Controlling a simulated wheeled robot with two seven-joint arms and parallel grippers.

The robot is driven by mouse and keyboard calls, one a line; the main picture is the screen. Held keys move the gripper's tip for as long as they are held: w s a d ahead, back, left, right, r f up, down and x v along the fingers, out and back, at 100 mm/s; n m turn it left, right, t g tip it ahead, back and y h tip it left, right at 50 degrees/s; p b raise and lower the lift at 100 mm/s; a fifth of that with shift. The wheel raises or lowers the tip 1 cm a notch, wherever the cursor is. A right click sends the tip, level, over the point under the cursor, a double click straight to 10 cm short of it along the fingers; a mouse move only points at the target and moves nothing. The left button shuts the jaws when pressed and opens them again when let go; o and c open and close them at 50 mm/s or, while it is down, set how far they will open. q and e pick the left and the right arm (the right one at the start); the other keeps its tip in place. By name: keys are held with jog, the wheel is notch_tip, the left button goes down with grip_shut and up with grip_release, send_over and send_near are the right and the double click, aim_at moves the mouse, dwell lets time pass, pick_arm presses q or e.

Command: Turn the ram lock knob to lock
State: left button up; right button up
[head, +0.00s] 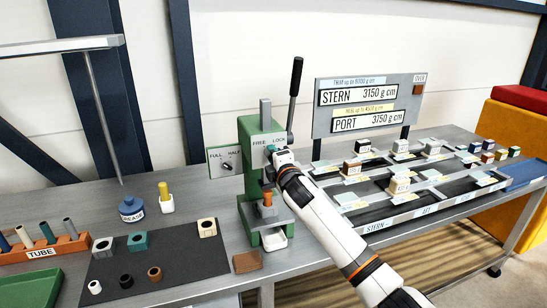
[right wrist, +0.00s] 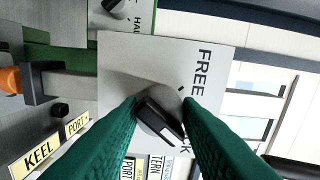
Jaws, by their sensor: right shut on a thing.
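The green press (head: 246,175) stands on the bench, with a light plate (head: 268,139) reading FREE and LOCK on its front. In the right wrist view, the ram lock knob (right wrist: 160,117) is a black bar on a grey round base, set on this plate (right wrist: 125,75). Its bar lies slanted between the teal fingers of my right gripper (right wrist: 162,120), which is shut on it. FREE is readable, while LOCK is mostly hidden behind a finger. In the head view my right gripper (head: 273,151) is at the plate and hides the knob. My left gripper is out of view.
A FULL/HALF knob plate (head: 225,161) sits left of the press, and a black-handled lever (head: 295,78) rises at its right. An orange piece (head: 267,199) is under the ram. A tray rack (head: 400,190) and sign board (head: 367,104) stand right; a dark mat (head: 150,262) lies left.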

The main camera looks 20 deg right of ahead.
jog(key=shift+m, duration=0.5)
dwell(0.3)
jog(key=o, duration=1)
jog(key=shift+s+d+b, duration=0.15)
jog(key=shift+s+b, duration=0.55)
jog(key=shift+s, duration=2.3)
jog(key=shift+s+d+b, duration=0.1)
jog(key=shift+s+b, duration=0.6)
jog(key=shift+s, duration=2.3)
jog(key=shift+f, duration=0.1)
